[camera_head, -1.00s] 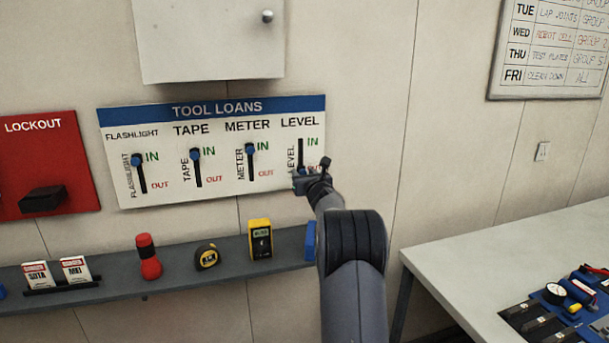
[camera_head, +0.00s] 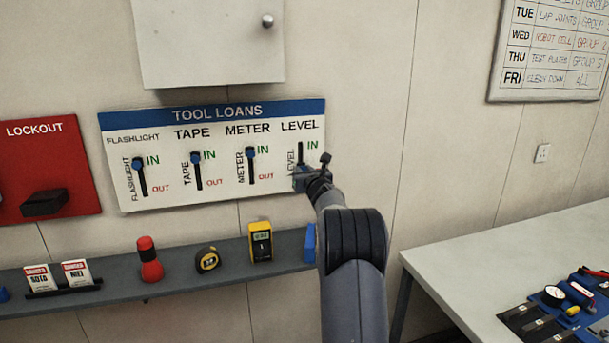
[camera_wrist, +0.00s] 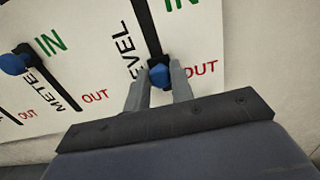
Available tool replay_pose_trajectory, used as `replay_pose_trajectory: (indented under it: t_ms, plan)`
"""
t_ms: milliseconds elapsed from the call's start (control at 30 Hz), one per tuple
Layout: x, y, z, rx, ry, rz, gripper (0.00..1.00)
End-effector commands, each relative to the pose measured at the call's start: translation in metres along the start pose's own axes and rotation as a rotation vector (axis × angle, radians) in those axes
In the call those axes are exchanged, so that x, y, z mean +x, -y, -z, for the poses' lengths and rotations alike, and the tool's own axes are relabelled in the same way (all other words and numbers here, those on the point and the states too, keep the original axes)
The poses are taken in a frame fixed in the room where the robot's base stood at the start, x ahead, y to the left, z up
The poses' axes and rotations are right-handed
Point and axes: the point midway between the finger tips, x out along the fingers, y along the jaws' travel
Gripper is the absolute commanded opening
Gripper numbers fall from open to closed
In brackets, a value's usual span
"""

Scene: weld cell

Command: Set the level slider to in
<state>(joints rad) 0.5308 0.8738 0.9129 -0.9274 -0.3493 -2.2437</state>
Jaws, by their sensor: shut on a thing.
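The white tool loans board (camera_head: 219,197) hangs on the wall with slots for flashlight, tape, meter and level. The level slider (camera_wrist: 159,76) has a blue knob. It sits at the lower end of its dark slot, beside the red OUT label, in the wrist view. My gripper (camera_wrist: 161,84) is shut on this knob, with one finger on each side. In the head view my gripper (camera_head: 303,180) hides the knob and the lower part of the level slot. The other three blue knobs are at the top of their slots, beside IN.
A grey shelf (camera_head: 200,274) below the board carries a red flashlight (camera_head: 149,259), a tape measure (camera_head: 207,259), a yellow meter (camera_head: 261,241) and a blue item (camera_head: 310,243) partly behind my arm. A white cabinet (camera_head: 210,40) hangs above. A table (camera_head: 470,262) stands at right.

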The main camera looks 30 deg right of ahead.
Motion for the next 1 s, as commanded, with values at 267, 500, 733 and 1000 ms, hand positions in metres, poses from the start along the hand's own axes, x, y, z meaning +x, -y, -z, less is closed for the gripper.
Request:
replay_pose_trajectory:
  t_ms: [267,500,733,1000]
  plan:
    - [0.0,0.0,-0.061,-0.002,0.003,0.0,0.0]
    - [0.0,0.0,-0.074,-0.001,0.002,0.0,0.0]
    - [0.0,0.0,-0.076,-0.002,0.006,0.0,0.0]
    - [0.0,0.0,-0.075,-0.001,0.005,0.0,0.39]
